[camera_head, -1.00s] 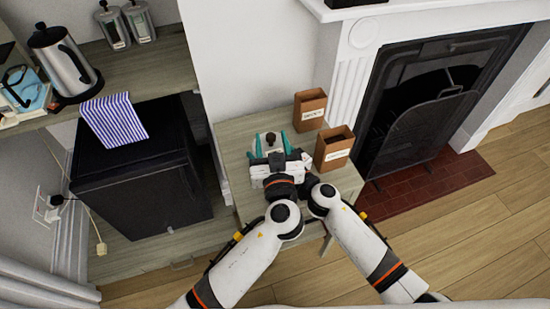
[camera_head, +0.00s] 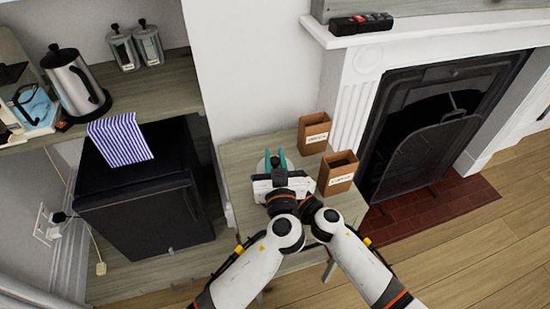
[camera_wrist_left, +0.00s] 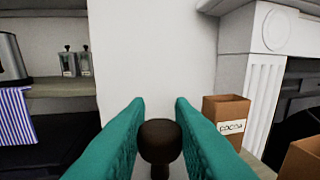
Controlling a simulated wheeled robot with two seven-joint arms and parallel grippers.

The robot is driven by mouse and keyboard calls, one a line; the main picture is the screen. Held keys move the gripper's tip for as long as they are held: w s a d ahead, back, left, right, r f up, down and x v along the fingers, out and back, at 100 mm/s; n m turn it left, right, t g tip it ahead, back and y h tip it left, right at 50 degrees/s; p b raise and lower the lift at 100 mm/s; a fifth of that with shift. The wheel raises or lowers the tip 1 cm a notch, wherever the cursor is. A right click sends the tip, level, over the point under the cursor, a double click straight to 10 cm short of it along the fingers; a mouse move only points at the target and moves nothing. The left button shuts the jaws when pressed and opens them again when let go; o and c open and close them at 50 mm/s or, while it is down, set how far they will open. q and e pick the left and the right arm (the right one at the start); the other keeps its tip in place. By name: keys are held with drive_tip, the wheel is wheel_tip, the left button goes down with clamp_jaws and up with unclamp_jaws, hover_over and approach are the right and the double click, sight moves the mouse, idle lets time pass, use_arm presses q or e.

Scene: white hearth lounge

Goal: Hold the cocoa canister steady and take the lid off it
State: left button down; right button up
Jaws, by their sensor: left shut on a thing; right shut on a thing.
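The lid's dark brown knob (camera_head: 275,162) shows between the teal fingers of my left gripper (camera_head: 276,157), which is shut on it. In the left wrist view the knob (camera_wrist_left: 160,141) stands upright between the two fingers (camera_wrist_left: 160,112). A pale round edge (camera_head: 262,165) shows beside the fingers, part of the lid or canister. The canister's body is hidden below my left gripper and wrist. Whether the lid is seated or lifted cannot be told. My right arm reaches in low from the right; its gripper is hidden behind my left wrist.
Two open brown boxes stand on the small table (camera_head: 240,160): a rear one (camera_head: 314,133), labelled COCOA in the left wrist view, and a nearer one (camera_head: 338,172). The fireplace (camera_head: 420,130) is at right. A black cabinet (camera_head: 145,205) and kettle (camera_head: 75,80) are at left.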

sight(275, 159)
use_arm(q)
drive_tip(key=shift+r, duration=0.15)
idle(0.5)
drive_tip(key=shift+r, duration=1)
drive_tip(key=shift+r, duration=2)
use_arm(e)
drive_tip(key=o, duration=1.5)
drive_tip(key=shift+c, duration=0.2)
drive_tip(key=shift+d, duration=0.1)
